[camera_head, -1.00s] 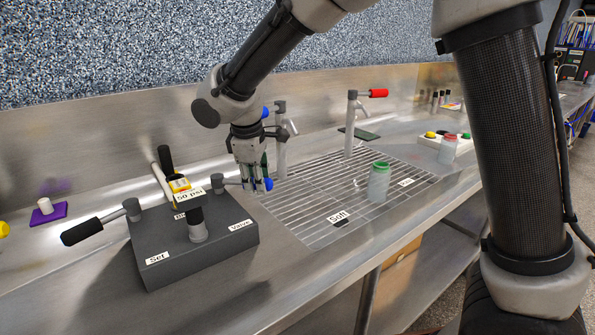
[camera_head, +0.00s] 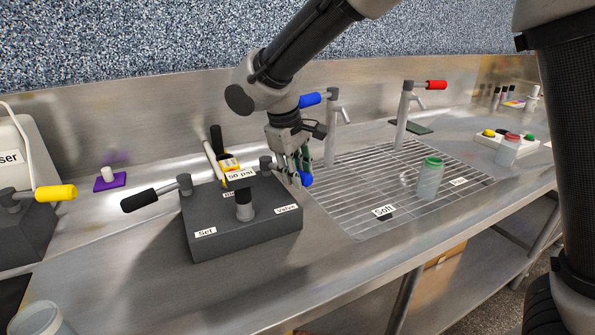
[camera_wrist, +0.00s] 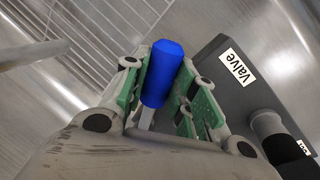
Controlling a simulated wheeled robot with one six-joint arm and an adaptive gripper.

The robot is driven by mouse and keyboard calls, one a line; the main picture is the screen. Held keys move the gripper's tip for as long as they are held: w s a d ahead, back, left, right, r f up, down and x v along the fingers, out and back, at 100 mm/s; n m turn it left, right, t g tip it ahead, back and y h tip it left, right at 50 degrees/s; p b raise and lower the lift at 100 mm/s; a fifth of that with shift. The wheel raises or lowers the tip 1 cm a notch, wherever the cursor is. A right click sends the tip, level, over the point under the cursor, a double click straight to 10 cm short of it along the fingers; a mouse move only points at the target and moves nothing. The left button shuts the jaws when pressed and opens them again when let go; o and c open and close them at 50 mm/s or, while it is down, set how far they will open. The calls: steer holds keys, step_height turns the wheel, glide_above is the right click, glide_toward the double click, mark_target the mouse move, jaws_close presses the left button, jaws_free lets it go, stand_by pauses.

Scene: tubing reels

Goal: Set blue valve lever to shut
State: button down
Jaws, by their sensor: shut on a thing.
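The dark grey valve box (camera_head: 215,245) stands on the steel counter, with labels reading "Set" and "Valve" on top. The blue valve lever (camera_head: 306,179) sticks out past the box's right side, from a pivot near its back right corner. My gripper (camera_head: 299,178) reaches down at that side, with its fingers around the blue handle. In the wrist view the blue handle (camera_wrist: 162,74) lies between the two green-padded fingers of my gripper (camera_wrist: 160,88). The box's "Valve" label (camera_wrist: 237,67) is to its right. The lever's pivot is partly hidden by my gripper in the head view.
A black lever (camera_head: 150,198) sticks out from the box's left side. Behind my gripper stands a tap with another blue handle (camera_head: 310,100); a red-handled tap (camera_head: 405,115) is further right. A green-capped jar (camera_head: 429,180) stands on the drain grate (camera_head: 350,205). The front counter is clear.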

steer(key=c, duration=1.1)
jaws_free()
steer(key=shift+c, duration=0.2)
steer(key=v, duration=1.2)
steer(key=shift+s, duration=0.1)
